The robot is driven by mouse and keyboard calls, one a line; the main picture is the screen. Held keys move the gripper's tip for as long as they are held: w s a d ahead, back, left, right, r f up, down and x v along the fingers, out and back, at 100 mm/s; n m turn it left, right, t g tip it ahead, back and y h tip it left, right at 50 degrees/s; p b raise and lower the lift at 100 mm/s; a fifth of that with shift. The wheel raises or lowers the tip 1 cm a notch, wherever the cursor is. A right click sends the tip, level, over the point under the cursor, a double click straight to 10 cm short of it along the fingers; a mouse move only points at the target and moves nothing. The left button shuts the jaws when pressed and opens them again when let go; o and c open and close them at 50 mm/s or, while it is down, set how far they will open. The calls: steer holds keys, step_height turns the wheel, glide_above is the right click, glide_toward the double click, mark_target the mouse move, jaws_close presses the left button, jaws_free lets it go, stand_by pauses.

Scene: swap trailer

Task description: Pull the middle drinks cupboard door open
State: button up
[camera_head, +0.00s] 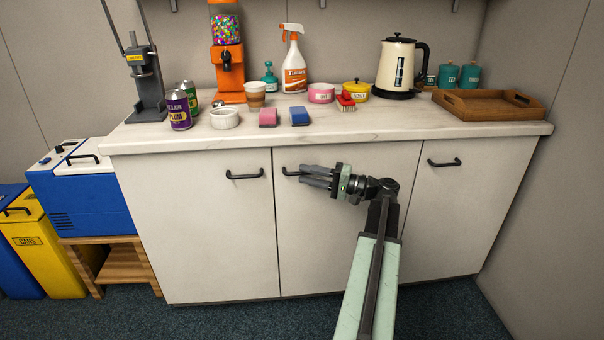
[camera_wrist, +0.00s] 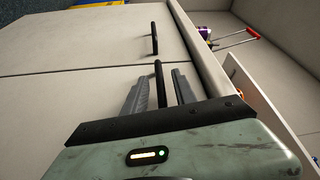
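The middle cupboard door (camera_head: 315,245) is a plain off-white panel, flush with the cupboard front and shut. Its black bar handle (camera_head: 287,172) is near the door's upper left corner, partly hidden by my gripper. My gripper (camera_head: 304,175) points left at the handle, with its two grey fingers apart. In the wrist view, the same handle (camera_wrist: 158,84) lies between the fingers of my gripper (camera_wrist: 160,82), with a visible gap on each side. Whether either finger touches the handle cannot be seen for certain.
The left door (camera_head: 205,230) and right door (camera_head: 465,215), each with a black handle, are shut on either side. The worktop (camera_head: 370,125) above holds cans, cups, a kettle (camera_head: 399,66) and a wooden tray (camera_head: 487,113). A blue cooler (camera_head: 85,195) stands left. Carpet is clear in front.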

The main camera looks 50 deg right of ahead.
steer(key=shift+x, duration=1.05)
jaws_close()
stand_by(0.5)
